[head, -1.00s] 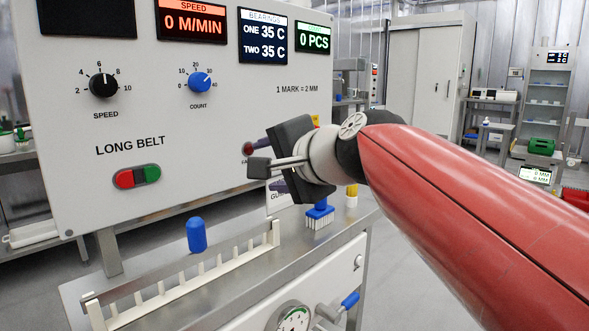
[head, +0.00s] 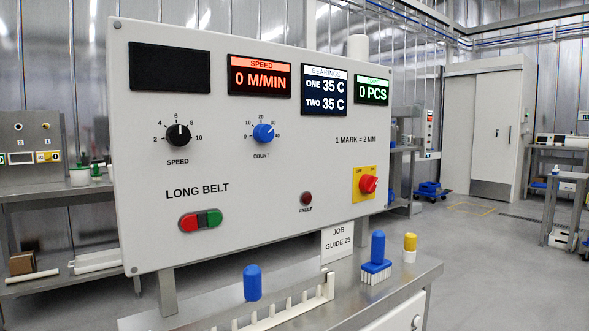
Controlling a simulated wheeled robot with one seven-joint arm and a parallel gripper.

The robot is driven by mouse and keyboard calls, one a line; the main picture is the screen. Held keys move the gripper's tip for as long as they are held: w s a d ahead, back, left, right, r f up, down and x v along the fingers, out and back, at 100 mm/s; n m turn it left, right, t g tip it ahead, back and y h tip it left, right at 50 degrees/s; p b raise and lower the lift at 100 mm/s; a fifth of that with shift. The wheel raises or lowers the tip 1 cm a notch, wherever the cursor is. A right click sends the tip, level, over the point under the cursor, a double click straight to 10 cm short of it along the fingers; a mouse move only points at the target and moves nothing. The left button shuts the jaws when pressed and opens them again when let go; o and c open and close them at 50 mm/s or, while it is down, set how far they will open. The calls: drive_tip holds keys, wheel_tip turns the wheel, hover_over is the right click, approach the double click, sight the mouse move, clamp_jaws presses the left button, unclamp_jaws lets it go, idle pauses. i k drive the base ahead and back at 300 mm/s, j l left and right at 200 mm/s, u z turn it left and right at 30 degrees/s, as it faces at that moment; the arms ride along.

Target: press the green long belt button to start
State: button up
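The green long belt button (head: 214,217) is the right half of a red and green pair on the white control panel (head: 240,180), under the LONG BELT label. The red button (head: 188,223) is the left half. The speed display (head: 259,81) reads 0 M/MIN and the piece counter (head: 371,91) reads 0 PCS. The fault lamp (head: 306,198) looks dark red. My gripper and arm are not in the head view now, and nothing covers the buttons.
Below, on the steel bench (head: 408,278), are a white notched rail (head: 290,305), a blue-handled brush (head: 376,258) and a yellow-capped piece (head: 409,247).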

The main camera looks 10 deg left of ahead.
sight(215, 218)
drive_tip(key=j+u, duration=0.15)
drive_tip(key=u, duration=0.25)
drive_tip(key=j+u, duration=0.15)
drive_tip(key=u, duration=0.2)
drive_tip(key=j+u, duration=0.1)
drive_tip(key=u, duration=0.3)
